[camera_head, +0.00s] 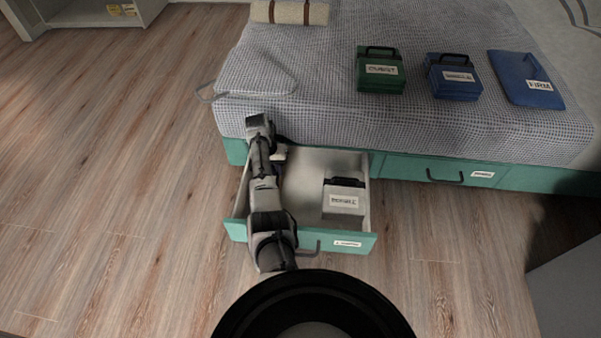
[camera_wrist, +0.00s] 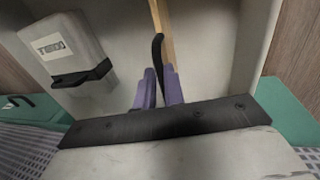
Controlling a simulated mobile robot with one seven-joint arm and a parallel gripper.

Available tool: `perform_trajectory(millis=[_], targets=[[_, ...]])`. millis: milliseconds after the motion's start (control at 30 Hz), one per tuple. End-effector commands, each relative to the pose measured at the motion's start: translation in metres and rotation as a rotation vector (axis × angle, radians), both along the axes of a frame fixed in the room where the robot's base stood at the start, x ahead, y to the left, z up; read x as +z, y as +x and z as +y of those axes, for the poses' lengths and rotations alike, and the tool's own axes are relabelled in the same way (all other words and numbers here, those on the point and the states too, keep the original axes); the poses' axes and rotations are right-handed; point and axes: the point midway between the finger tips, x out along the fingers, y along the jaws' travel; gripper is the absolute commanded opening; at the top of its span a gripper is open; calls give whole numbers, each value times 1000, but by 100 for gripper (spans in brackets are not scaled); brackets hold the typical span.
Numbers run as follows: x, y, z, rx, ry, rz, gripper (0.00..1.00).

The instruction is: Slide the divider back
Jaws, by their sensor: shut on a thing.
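The drawer (camera_head: 300,246) under the bed is pulled open. In the wrist view, a thin wooden strip, which looks like the divider (camera_wrist: 163,28), stands in the drawer with a dark curved piece (camera_wrist: 158,50) at its near end. The purple fingertips of my gripper (camera_wrist: 159,88) are shut on this dark end of the divider. In the head view my arm reaches down into the left side of the drawer and hides the divider and most of my gripper.
A grey labelled case (camera_head: 343,200) lies in the drawer, right of my arm; it also shows in the wrist view (camera_wrist: 62,45). On the bed (camera_head: 330,110) are a green case (camera_head: 379,72), a blue case (camera_head: 453,78), a blue folder (camera_head: 526,80) and a rolled blanket (camera_head: 289,12).

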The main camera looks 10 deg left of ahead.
Motion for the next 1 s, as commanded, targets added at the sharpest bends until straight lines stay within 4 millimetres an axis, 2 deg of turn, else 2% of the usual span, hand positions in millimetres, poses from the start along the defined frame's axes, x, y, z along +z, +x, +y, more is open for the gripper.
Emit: perform_trajectory(millis=[33, 200, 400, 600, 900, 933, 1000], targets=[[-4, 0, 17, 5, 2, -1, 0], [-4, 1, 57, 3, 3, -1, 0], [-3, 1, 84, 1, 2, -2, 0], [0, 1, 94, 1, 2, -2, 0], [0, 1, 94, 0, 2, -2, 0], [0, 1, 94, 0, 2, -2, 12], [0, 1, 94, 0, 2, -2, 21]])
